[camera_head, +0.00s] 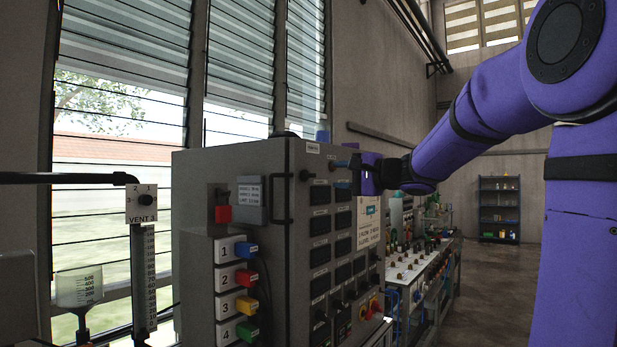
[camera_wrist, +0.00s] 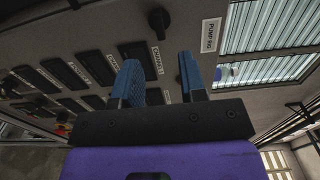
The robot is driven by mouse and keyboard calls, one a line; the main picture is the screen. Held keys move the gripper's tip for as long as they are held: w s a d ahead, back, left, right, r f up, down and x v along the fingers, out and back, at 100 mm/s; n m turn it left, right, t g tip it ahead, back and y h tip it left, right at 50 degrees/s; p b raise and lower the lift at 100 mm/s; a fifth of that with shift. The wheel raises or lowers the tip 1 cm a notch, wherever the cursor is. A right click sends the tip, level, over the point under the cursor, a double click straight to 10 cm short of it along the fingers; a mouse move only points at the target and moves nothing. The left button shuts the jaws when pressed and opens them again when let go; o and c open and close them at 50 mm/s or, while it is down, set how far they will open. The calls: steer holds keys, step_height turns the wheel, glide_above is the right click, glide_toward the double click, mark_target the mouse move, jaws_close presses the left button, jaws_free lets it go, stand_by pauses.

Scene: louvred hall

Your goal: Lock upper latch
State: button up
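A grey cabinet (camera_head: 232,165) stands in the middle of the head view. A small black knob (camera_head: 305,175), which looks like the upper latch, sits high on its door near the door's left edge. The knob also shows in the wrist view (camera_wrist: 159,20), beyond the fingertips and roughly in line with the gap between them. My gripper (camera_head: 342,164) is in front of the upper part of the door, to the right of the knob. Its two blue fingers (camera_wrist: 160,72) are apart with nothing between them. I cannot tell the knob's exact turn.
A black handle (camera_head: 281,200) stands out left of the knob. Dark display windows (camera_head: 320,223) cover the door. Numbered coloured switches (camera_head: 246,277) are on the cabinet's left side. A bench (camera_head: 415,268) with small items stands behind. Open floor (camera_head: 490,290) lies to the right.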

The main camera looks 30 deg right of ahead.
mark_target(312, 176)
steer(key=shift+x, duration=4.2)
steer(key=shift+f, duration=0.1)
jaws_close()
